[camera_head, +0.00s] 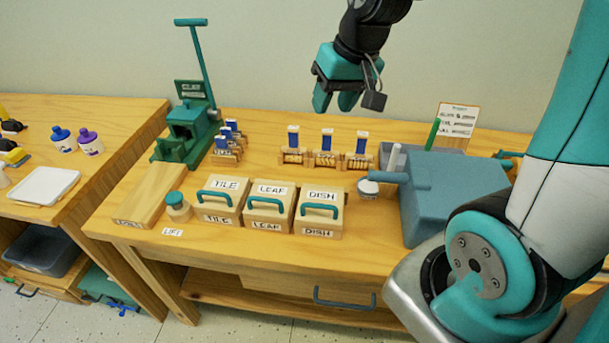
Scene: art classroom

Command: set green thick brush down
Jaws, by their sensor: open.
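My gripper (335,103) hangs above the back of the wooden table (268,132), fingers pointing down, open and with nothing visible between them. A thick green stick (433,134), which looks like the green brush's handle, stands nearly upright at the back right, in front of a written card (457,120). Its lower end is hidden behind a blue-grey block-shaped object (455,190), so I cannot tell what it rests in. The gripper is to the left of the green stick and apart from it.
Three lidded boxes marked TILE (221,200), LEAF (269,207) and DISH (320,213) stand along the front. Small wooden racks with blue-and-white pieces (326,148) stand behind them. A green press (186,130) is at left. My own arm covers the right side.

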